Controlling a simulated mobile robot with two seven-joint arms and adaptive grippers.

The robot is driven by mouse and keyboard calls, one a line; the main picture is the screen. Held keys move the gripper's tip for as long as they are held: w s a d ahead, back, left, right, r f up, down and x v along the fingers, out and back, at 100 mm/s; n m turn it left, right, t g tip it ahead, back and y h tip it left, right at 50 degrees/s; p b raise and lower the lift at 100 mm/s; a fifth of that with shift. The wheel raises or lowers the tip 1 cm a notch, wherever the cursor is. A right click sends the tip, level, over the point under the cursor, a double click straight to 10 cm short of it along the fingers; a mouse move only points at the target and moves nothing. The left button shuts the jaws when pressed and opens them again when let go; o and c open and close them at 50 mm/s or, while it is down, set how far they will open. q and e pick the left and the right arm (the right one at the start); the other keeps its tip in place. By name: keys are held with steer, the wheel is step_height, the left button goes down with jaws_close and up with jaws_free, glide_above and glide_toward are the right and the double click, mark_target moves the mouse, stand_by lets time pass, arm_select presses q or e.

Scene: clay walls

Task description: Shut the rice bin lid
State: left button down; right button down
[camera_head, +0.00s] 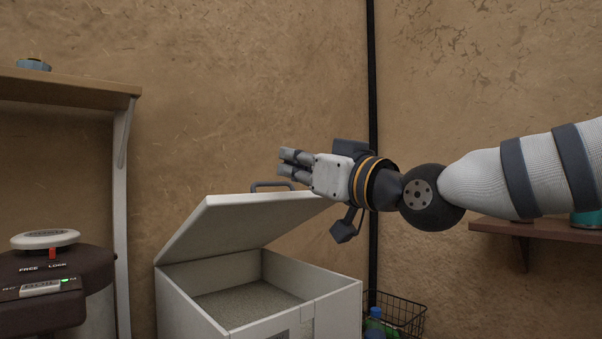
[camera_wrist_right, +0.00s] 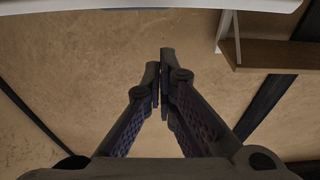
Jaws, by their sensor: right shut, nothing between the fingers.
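The rice bin (camera_head: 262,302) is a white box in the lower middle of the head view, with a grey grainy fill inside. Its white lid (camera_head: 240,222) stands raised at a slant, open, with a dark handle (camera_head: 272,185) at its upper edge. My right gripper (camera_head: 284,163) is shut and empty, pointing left, just above the lid's raised upper right edge. I cannot tell whether it touches the lid. In the right wrist view the shut fingers (camera_wrist_right: 163,85) hold nothing, and a white edge (camera_wrist_right: 150,5) crosses the top. My left gripper is not in view.
A dark appliance (camera_head: 50,290) with a white knob stands at lower left, beside a shelf unit (camera_head: 120,180). A wire basket (camera_head: 400,312) with bottles is right of the bin. A wooden wall shelf (camera_head: 525,232) lies below my right arm. Clay walls close the back.

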mark_target(277, 194)
steer(key=x, duration=0.4)
steer(key=shift+a+f, duration=0.1)
steer(key=shift+f, duration=0.1)
steer(key=f, duration=0.1)
steer(key=s+d+f, duration=0.1)
steer(key=shift+f, duration=0.4)
